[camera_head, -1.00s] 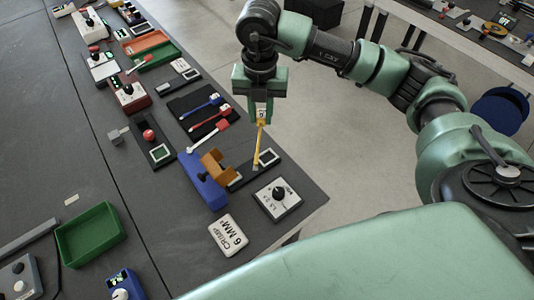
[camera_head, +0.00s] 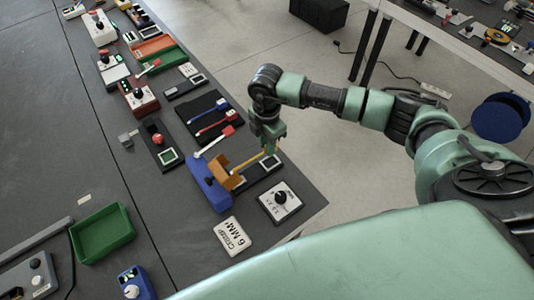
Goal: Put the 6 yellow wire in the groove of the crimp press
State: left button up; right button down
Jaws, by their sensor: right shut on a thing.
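The yellow wire (camera_head: 249,160) runs down-left from my right gripper toward the orange-brown part of the crimp press. My right gripper (camera_head: 270,147) is shut on the wire's upper right end, low over the table's right edge. The blue and orange crimp press (camera_head: 210,184) stands just left of the wire. The wire's lower end is at or over the orange part; I cannot tell whether it lies in the groove. My left gripper is not in view.
A dark pad with a small screen (camera_head: 270,164) lies beside the press. A white dial box (camera_head: 280,202) and a "CRIMP 6 MM²" sign (camera_head: 232,236) lie in front. Blue and red tools (camera_head: 213,125) lie behind on a black mat. A green tray (camera_head: 102,233) is at left.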

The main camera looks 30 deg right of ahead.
notch_tip(320, 180, down, 6)
jog(key=shift+f+p, duration=0.2)
jog(key=shift+p, duration=0.3)
jog(key=shift+f, duration=0.3)
jog(key=shift+f, duration=0.15)
jog(key=c, duration=1.2)
grip_release()
